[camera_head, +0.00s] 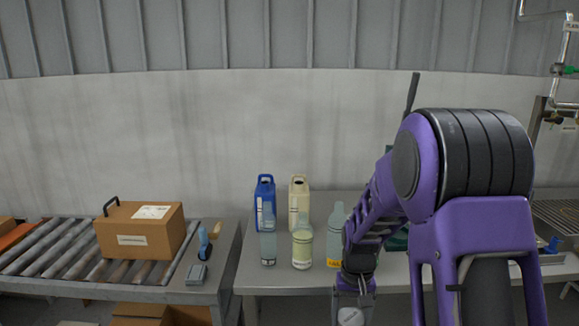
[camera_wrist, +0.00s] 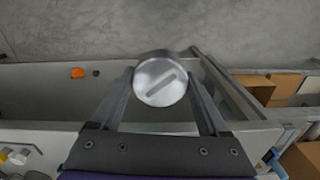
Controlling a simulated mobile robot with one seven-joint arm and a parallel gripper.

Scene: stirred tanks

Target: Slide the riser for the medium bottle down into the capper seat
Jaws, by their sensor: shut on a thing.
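My gripper (camera_wrist: 161,72) is shut on a round metal piece (camera_wrist: 160,83) with a bar-shaped mark or slot across its face. I take this piece for the riser. One finger is on each side of it in the wrist view. In the head view the grey round piece (camera_head: 350,316) shows at the bottom edge, at the end of my arm, in front of the bench. I cannot make out the capper seat. A teal thing behind my arm is mostly hidden, and I cannot tell what it is.
Three bottles stand on the bench (camera_head: 285,282): a clear one (camera_head: 268,243), a yellowish one (camera_head: 302,247) and an orange-labelled one (camera_head: 334,240). Blue (camera_head: 265,200) and cream (camera_head: 299,198) jugs stand behind. A roller conveyor with a cardboard box (camera_head: 140,235) is at left.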

